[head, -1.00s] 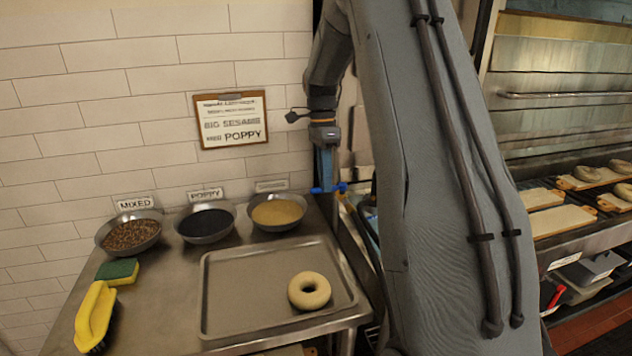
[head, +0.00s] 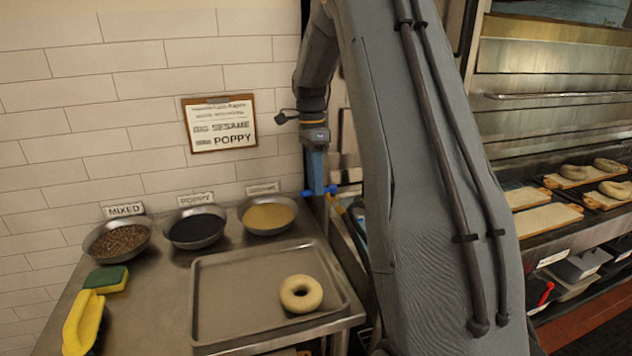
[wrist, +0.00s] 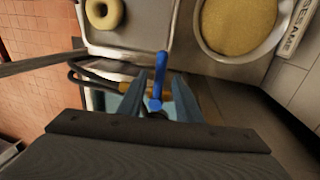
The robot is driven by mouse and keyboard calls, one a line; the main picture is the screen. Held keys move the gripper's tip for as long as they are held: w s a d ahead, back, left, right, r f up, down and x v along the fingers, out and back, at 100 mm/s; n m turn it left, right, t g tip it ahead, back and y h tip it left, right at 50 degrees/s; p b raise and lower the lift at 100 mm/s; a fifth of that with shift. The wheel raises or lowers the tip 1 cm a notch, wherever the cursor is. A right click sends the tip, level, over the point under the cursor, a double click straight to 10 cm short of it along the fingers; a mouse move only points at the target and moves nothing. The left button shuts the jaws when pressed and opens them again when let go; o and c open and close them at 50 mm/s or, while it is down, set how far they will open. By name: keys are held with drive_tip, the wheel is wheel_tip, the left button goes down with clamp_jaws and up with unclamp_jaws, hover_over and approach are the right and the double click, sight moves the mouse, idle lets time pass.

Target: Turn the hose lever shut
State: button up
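The hose lever is a small blue handle (wrist: 162,62), seen in the wrist view between the two fingers of my gripper (wrist: 160,82). A gap seems to show on each side of it, so the fingers look apart and not closed on it. Whether either finger touches it I cannot tell. In the head view my gripper (head: 316,172) points down beside the table's back right corner, with blue lever parts (head: 331,190) showing at its tip. A dark hose with a brass-coloured fitting (wrist: 130,88) runs left from the lever. The valve body is mostly hidden by my gripper.
A steel table (head: 150,312) holds a tray (head: 225,318) with one bagel (head: 301,293). Bowls of mixed (head: 117,242), poppy (head: 195,229) and sesame (head: 268,217) stand along the wall, the sesame bowl close to my gripper.

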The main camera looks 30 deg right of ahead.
wheel_tip(320, 180, up, 8)
drive_tip(key=w+b, duration=0.1)
drive_tip(key=b, duration=0.1)
drive_tip(key=shift+w+d+f, duration=0.15)
drive_tip(key=shift+w+f, duration=0.05)
drive_tip(key=shift+f, duration=0.05)
idle(0.3)
drive_tip(key=s+a+f+n+t, duration=0.1)
drive_tip(key=s+a+f+n, duration=0.6)
drive_tip(key=s, duration=0.5)
drive_tip(key=s+a+f+n+t, duration=0.2)
drive_tip(key=s+a+f+n, duration=0.6)
drive_tip(key=s+a+n, duration=0.4)
drive_tip(key=shift+s+a+f+n+t, duration=0.15)
drive_tip(key=shift+s+f+n+t, duration=0.15)
drive_tip(key=shift+n, duration=0.5)
